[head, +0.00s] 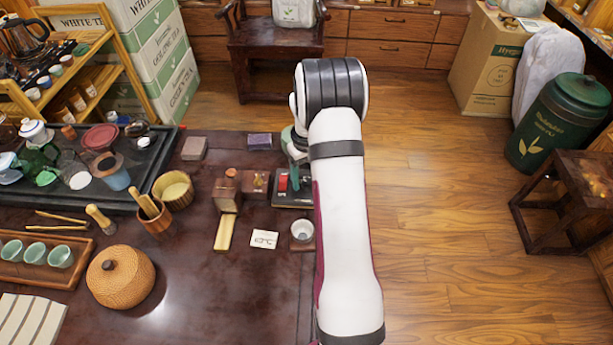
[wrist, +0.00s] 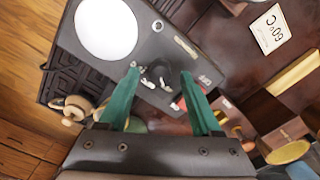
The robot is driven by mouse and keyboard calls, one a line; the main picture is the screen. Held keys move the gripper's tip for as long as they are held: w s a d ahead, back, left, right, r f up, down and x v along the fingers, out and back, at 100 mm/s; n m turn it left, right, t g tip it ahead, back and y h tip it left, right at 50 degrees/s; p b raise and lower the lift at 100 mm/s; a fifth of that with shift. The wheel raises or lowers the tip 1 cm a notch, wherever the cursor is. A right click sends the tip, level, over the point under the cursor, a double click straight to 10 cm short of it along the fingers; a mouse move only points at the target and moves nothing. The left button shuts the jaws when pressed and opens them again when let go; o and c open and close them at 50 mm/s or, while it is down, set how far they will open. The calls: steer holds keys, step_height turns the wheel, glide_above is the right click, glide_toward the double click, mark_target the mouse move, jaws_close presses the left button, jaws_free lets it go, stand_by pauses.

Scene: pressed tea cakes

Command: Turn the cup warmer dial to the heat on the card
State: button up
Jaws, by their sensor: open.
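The cup warmer (wrist: 137,50) is a dark slab with a round white plate (wrist: 105,28) in the wrist view. In the head view the warmer (head: 291,201) lies at the table's right edge, mostly behind my arm. Its dark dial (wrist: 158,68) sits beside the plate, with white marks near it, too small to read. My gripper (wrist: 160,75) is open, its two green fingers on either side of the dial. I cannot tell whether they touch it. The white card (wrist: 270,29) seems to read 60°C; it also shows in the head view (head: 264,239).
A red switch (head: 282,183) is by the warmer. A small white cup (head: 302,229) stands near the card. A wooden block (head: 227,190) and a yellowish bar (head: 226,232) lie to the left. A woven round pot (head: 121,278) stands front left.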

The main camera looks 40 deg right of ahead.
steer(key=shift+f, duration=0.35)
jaws_close()
steer(key=shift+m, duration=0.4)
steer(key=m, duration=0.4)
steer(key=shift+m, duration=0.4)
steer(key=m, duration=0.5)
steer(key=shift+r+m, duration=0.1)
steer(key=shift+m, duration=0.6)
